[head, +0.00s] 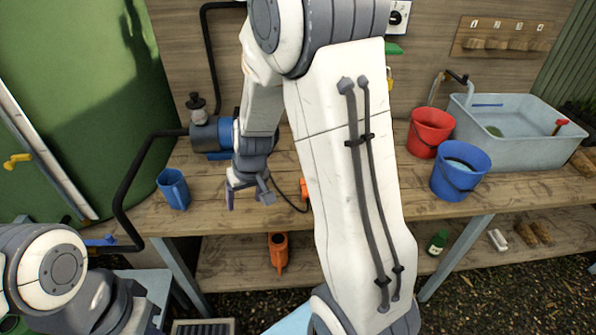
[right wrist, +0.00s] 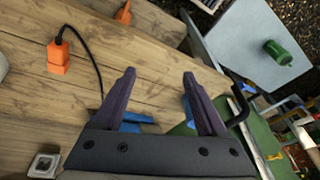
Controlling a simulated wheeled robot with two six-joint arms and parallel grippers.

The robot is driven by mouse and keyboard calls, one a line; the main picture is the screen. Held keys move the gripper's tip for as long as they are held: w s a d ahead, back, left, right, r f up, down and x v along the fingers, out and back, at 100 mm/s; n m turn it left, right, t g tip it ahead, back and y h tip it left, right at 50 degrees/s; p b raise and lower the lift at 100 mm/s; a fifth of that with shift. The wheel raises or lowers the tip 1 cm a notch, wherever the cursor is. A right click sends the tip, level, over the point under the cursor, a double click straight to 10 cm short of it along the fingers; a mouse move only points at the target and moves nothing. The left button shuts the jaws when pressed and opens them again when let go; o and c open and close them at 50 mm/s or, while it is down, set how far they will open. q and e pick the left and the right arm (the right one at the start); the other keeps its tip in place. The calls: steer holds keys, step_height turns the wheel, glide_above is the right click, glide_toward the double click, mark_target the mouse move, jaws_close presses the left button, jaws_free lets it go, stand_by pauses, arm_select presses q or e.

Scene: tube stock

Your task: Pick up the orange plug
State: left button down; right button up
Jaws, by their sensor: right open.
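The orange plug (head: 304,188) lies on the wooden bench, partly hidden behind my right arm in the head view. In the right wrist view the orange plug (right wrist: 58,57) is at the upper left, with a black cable running from it. My right gripper (head: 249,198) is over the bench, to the left of the plug and apart from it. Its two fingers (right wrist: 158,73) are spread with nothing between them. My left arm shows at the lower left of the head view, but its gripper does not show.
A blue jug (head: 174,190) stands left of my right gripper. A red bucket (head: 431,131), a blue bucket (head: 460,172) and a grey basin (head: 530,148) stand to the right. An orange can (head: 278,252) is on the lower shelf. The bench between jug and plug is mostly clear.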

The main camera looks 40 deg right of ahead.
steer(key=d+f+m+h, duration=0.1)
steer(key=d+f, duration=0.2)
steer(key=d, duration=0.4)
steer(key=w+d+f+m+h+b, duration=0.1)
steer(key=d+f+m, duration=0.1)
steer(key=d, duration=0.5)
steer(key=w+d+f+m+h, duration=0.1)
steer(key=d+f, duration=0.4)
steer(key=d, duration=0.2)
steer(key=shift+f+m+b, duration=0.1)
steer(key=shift+m+b, duration=0.25)
steer(key=shift+m, duration=0.05)
steer(key=b+x, duration=0.3)
steer(key=x, duration=0.2)
steer(key=shift+f, duration=0.3)
arm_select(q)
step_height(320, 180, down, 4)
steer(key=shift+f, duration=0.15)
arm_select(e)
steer(key=shift+r, duration=0.1)
jaws_close()
